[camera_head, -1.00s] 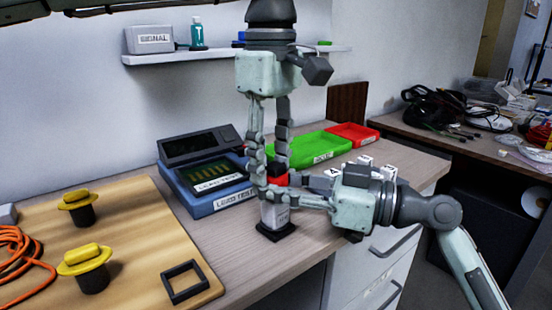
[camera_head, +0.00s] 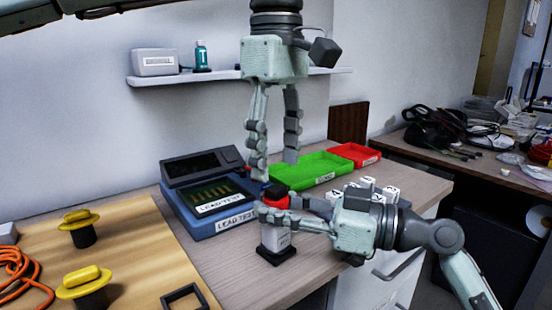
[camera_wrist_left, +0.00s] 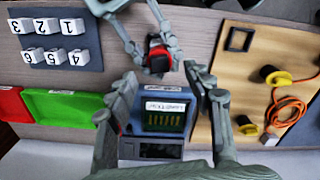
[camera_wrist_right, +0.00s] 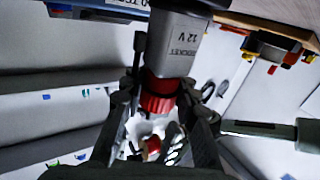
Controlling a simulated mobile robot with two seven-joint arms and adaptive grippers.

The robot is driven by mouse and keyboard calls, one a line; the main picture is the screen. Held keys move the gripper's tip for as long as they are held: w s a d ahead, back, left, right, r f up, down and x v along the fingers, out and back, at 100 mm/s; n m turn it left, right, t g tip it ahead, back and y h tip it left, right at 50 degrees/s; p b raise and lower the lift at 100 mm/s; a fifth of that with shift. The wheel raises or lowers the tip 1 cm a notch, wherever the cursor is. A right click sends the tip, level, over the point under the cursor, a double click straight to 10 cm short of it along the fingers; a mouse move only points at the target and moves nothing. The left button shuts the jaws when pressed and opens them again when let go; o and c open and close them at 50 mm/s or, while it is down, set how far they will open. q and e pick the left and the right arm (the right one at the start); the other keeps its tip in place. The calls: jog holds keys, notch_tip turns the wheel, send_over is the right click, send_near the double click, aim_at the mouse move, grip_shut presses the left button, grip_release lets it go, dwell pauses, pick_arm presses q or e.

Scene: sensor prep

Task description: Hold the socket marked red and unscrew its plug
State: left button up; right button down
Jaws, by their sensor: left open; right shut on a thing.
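The socket (camera_head: 277,238) is a pale grey upright box on a black base near the table's front edge. My right gripper (camera_wrist_right: 158,100) is shut around the socket's upper end at the red part. My left gripper (camera_head: 275,168) points down above the socket, fingers apart and empty, clear of the red collar.
A blue lead tester (camera_head: 210,200) stands behind-left of the socket. Green (camera_head: 310,172) and red (camera_head: 355,154) trays lie behind. White numbered blocks (camera_wrist_left: 55,42) sit beyond my right gripper. A wooden board (camera_head: 130,290) with yellow-topped plugs (camera_head: 80,222) and an orange cable fills the left.

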jog(key=c, duration=1.1)
grip_release()
